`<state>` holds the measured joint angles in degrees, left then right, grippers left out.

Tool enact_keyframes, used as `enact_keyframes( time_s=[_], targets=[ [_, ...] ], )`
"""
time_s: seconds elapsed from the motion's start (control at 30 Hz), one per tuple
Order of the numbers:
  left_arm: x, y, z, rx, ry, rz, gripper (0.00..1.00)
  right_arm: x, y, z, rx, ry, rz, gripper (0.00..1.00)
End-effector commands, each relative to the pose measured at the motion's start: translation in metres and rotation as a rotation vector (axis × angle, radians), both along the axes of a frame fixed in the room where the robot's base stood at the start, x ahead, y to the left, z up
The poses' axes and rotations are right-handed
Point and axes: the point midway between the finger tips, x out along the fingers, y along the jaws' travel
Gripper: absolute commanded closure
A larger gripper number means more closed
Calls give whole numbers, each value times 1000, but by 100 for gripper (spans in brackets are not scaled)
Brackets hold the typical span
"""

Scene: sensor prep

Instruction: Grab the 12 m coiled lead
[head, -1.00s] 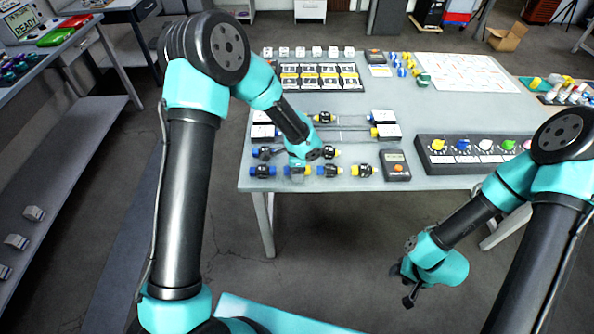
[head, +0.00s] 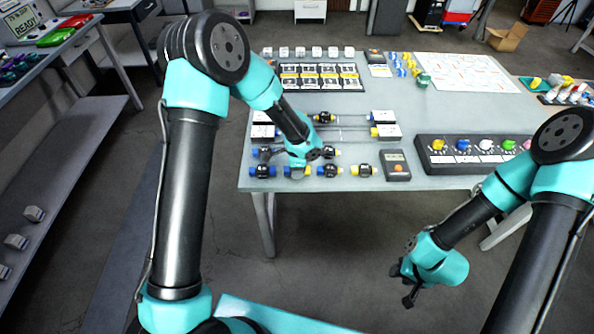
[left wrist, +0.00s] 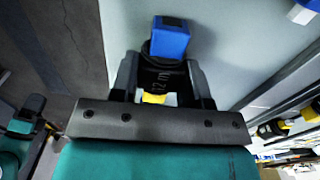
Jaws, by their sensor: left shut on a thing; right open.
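The 12 m coiled lead (left wrist: 165,76) is black with a "12 m" mark, a blue plug at one end and a yellow one at the other. My left gripper (left wrist: 163,82) is shut on its black middle, one finger on each side. In the head view my left gripper (head: 299,164) is low over the front row of leads on the table and mostly hides the held lead. I cannot tell whether the lead still touches the table. My right gripper (head: 408,284) is open and empty, in front of the table's front edge.
Close by stand a lead with blue ends (head: 262,171), a blue-and-yellow lead (head: 330,171) and a yellow-ended lead (head: 364,171). A dark handheld meter (head: 396,166) and a knob panel (head: 470,165) lie to the right. Clear tabletop (head: 440,115) lies behind the panel.

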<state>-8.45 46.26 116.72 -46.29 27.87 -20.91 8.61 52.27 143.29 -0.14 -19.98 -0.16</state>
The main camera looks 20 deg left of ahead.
Motion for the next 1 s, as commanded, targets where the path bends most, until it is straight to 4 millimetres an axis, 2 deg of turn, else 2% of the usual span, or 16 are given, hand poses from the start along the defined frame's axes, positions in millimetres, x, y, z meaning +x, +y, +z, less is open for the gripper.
enact_keyframes(
  time_s=[0.37,0.7,0.87,1.0],
  targets=[
    [0,0,4,0,-1,1,83,0,0,0,0,0,0,57],
    [1,0,38,1,-3,0,83,0,0,0,0,0,0,57],
    [-22,-6,38,3,1,-3,83,0,0,0,0,0,0,57],
    [-48,-13,40,3,2,-3,83,0,0,0,0,0,0,57]
  ],
)
